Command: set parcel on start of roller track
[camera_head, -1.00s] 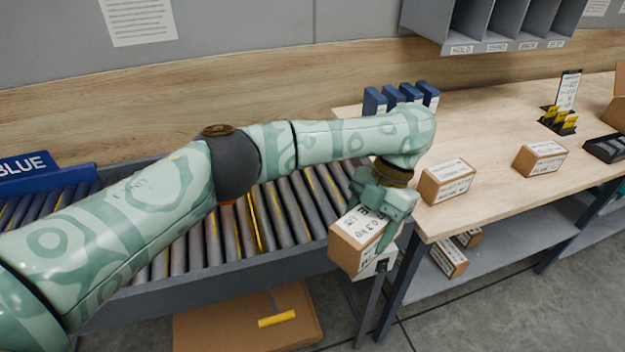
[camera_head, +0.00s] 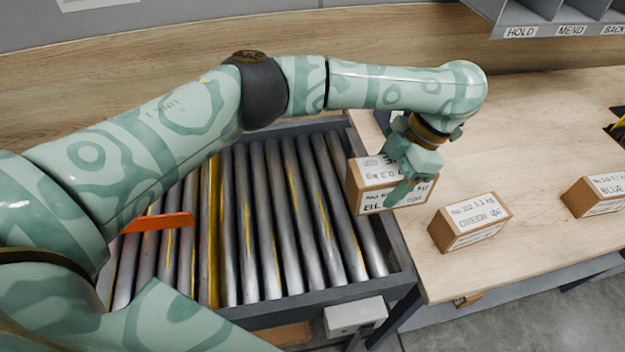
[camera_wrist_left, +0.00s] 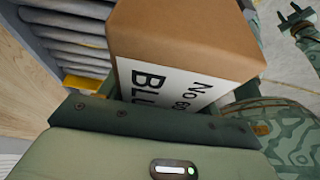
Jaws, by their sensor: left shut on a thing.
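My left gripper (camera_head: 413,172) is shut on a cardboard parcel (camera_head: 360,188) with a white label. It holds the parcel at the right end of the roller track (camera_head: 392,262), beside the wooden table's left edge. Whether the parcel touches the rollers cannot be told. In the left wrist view the parcel (camera_wrist_left: 185,35) fills the middle, and its label starts with "BLU". The track's grey rollers also show there at the upper left. My right gripper (camera_wrist_left: 292,20) is small at the upper right of that view; its fingers look apart and empty.
On the table (camera_head: 540,130) stand a parcel labelled GREEN (camera_head: 470,222), close right of the held one, and another labelled BLUE (camera_head: 597,195). An orange bar (camera_head: 158,222) crosses the track's left part. The rollers between are bare. Grey pigeonholes (camera_head: 560,18) hang at upper right.

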